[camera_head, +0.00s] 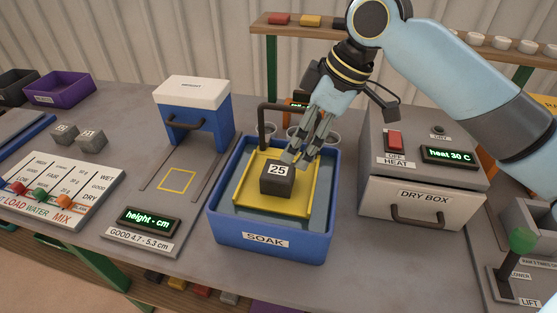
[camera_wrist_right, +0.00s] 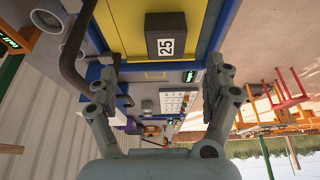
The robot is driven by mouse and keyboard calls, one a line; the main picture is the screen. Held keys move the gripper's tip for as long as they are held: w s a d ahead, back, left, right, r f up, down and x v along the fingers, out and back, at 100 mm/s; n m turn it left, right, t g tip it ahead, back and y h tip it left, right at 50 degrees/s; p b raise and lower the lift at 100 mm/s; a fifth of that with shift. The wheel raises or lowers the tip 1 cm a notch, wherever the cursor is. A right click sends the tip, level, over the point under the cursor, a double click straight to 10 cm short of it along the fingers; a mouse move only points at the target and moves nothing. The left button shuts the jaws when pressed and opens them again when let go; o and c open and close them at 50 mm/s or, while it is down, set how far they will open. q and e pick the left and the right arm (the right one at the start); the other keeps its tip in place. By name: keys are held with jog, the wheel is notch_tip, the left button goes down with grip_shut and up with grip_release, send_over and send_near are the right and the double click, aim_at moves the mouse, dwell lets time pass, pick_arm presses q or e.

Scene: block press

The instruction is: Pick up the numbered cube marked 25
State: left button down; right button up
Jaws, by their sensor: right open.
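The dark grey cube marked 25 (camera_head: 277,180) sits on the yellow tray (camera_head: 246,206) inside the blue SOAK tub (camera_head: 228,229). Its white label with 25 faces up. In the right wrist view the cube (camera_wrist_right: 166,36) shows ahead of and between the fingers, near the top of the picture. My right gripper (camera_head: 300,158) is open and empty, just behind and above the cube in the head view. In the right wrist view its two fingers (camera_wrist_right: 160,88) are spread wide. I cannot tell whether a fingertip touches the cube. My left gripper is not in view.
A dark handle bar (camera_head: 262,124) rises at the tub's back left. The DRY BOX (camera_head: 423,190) stands close on the right. A blue and white height gauge (camera_head: 192,110) is at left. Two other numbered cubes (camera_head: 91,139) lie far left, near the mix panel (camera_head: 60,190).

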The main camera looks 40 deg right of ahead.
aim_at(279, 170)
jog(key=x, duration=0.4)
jog(key=shift+s+a, duration=0.2)
jog(key=shift+a, duration=0.1)
jog(key=shift+w+f, duration=0.15)
jog(key=shift+f, duration=0.15)
jog(key=x, duration=0.1)
jog(key=p+x, duration=0.1)
jog(key=x, duration=0.3)
jog(key=shift+a, duration=0.4)
jog(key=shift+f, duration=0.15)
jog(key=shift+d, duration=0.1)
jog(key=c, duration=1.6)
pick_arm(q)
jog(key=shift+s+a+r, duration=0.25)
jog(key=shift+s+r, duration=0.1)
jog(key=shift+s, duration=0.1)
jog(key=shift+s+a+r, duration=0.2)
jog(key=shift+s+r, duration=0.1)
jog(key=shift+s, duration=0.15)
pick_arm(e)
jog(key=shift+c, duration=0.7)
